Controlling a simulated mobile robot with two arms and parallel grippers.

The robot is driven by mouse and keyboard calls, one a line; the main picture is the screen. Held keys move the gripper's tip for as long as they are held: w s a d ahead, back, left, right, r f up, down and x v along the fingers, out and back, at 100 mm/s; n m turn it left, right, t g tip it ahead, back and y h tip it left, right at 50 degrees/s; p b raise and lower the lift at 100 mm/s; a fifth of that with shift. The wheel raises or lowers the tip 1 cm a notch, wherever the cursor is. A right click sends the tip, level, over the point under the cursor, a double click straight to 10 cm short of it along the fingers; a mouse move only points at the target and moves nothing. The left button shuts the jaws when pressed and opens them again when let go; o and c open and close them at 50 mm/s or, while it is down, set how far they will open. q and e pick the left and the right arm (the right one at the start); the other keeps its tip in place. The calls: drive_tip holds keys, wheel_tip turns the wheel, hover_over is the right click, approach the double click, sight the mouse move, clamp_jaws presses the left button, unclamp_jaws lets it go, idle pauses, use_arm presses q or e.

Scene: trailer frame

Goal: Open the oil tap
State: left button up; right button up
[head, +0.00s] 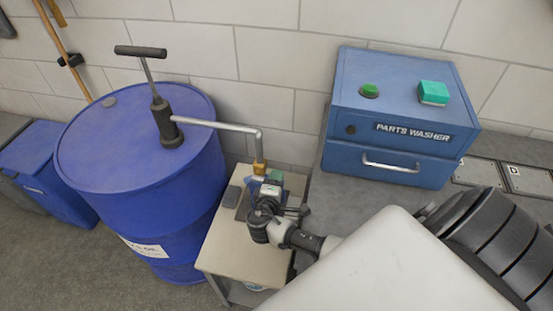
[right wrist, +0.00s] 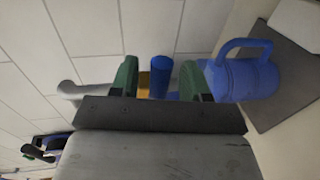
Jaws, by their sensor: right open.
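The oil tap is a brass fitting (head: 260,168) at the lower end of the grey pipe (head: 222,126) from the drum pump (head: 167,128). In the right wrist view the tap's brass part (right wrist: 144,84) and an upright blue piece (right wrist: 160,76), which looks like its handle, show between two green fingertips. My right gripper (right wrist: 158,66) is open, with a finger on either side of them; I cannot tell whether either touches. In the head view this gripper (head: 269,186) is just below the pipe end and partly hides the tap. My left gripper is not in view.
The blue drum (head: 100,160) stands left of a small cream table (head: 228,246). A blue jug (right wrist: 248,80) is right of the fingers in the wrist view. A blue parts washer (head: 350,115) stands on the grey bench at right. The tiled wall is close behind.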

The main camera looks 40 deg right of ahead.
drive_tip(key=shift+w+d, duration=0.1)
drive_tip(key=shift+d, duration=0.05)
drive_tip(key=shift+c, duration=0.4)
clamp_jaws()
